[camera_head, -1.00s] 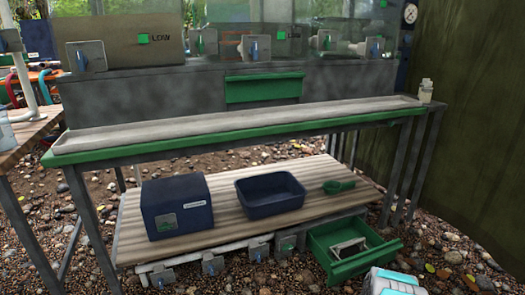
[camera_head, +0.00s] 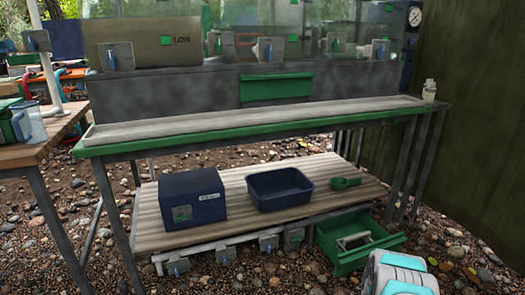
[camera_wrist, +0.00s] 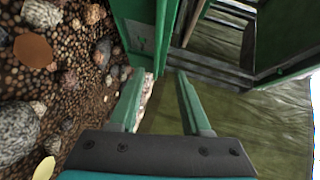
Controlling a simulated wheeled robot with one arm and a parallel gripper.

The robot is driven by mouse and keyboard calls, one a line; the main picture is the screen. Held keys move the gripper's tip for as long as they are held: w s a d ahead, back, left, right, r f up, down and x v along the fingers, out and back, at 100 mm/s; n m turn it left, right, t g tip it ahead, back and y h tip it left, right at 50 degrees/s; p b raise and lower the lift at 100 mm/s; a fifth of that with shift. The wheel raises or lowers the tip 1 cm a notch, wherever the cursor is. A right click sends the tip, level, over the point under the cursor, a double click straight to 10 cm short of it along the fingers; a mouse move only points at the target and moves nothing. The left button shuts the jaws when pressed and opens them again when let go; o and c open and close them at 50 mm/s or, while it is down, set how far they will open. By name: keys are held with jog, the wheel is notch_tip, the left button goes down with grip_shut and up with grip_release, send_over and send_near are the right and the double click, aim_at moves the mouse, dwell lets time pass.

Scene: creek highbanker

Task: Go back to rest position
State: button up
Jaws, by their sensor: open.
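My gripper (camera_wrist: 158,100) is open in the wrist view, with its two green fingers apart and nothing between them. The fingers point toward a green wall (camera_wrist: 143,35), which looks like part of the open green drawer. In the head view the green drawer (camera_head: 350,262) is pulled out at the lower right of the bench, with a pale metal object (camera_head: 354,240) in it. A white and teal part of my arm shows at the bottom right of the head view, just in front of the drawer. The fingers are hidden there.
The lower shelf (camera_head: 150,232) holds a dark blue box (camera_head: 192,200), a blue basin (camera_head: 281,205) and a green scoop (camera_head: 345,183). The bench top (camera_head: 250,122) is mostly clear. A wooden table (camera_head: 40,150) stands at left, a dark wall (camera_head: 480,130) at right. Pebbles cover the ground.

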jog(key=w+a+r+n+g+y, duration=0.2)
jog(key=w+a+r+n, duration=0.1)
jog(key=r, duration=0.4)
jog(key=s+a+r+n+g+y+p, duration=0.2)
jog(key=s+a+r+n+g, duration=0.15)
jog(key=s+a+r, duration=0.4)
jog(key=s+a+r+n+g+y+p, duration=0.1)
jog(key=s+a+r+n+g, duration=0.3)
jog(key=r, duration=0.7)
jog(key=s+a+r+n+g+p, duration=0.1)
jog(key=s+r, duration=0.4)
jog(key=s, duration=0.9)
jog(key=s+a+r+n+g+p, duration=0.1)
jog(key=s+a+r+n+g, duration=0.2)
jog(key=s, duration=1.1)
jog(key=s+a+r+n+g+y+p, duration=0.1)
jog(key=s+a+r+n+g, duration=0.2)
jog(key=s+a+r+n, duration=0.3)
jog(key=s+a+r, duration=0.1)
jog(key=s+r, duration=0.2)
jog(key=s, duration=0.4)
jog(key=shift+s, duration=0.4)
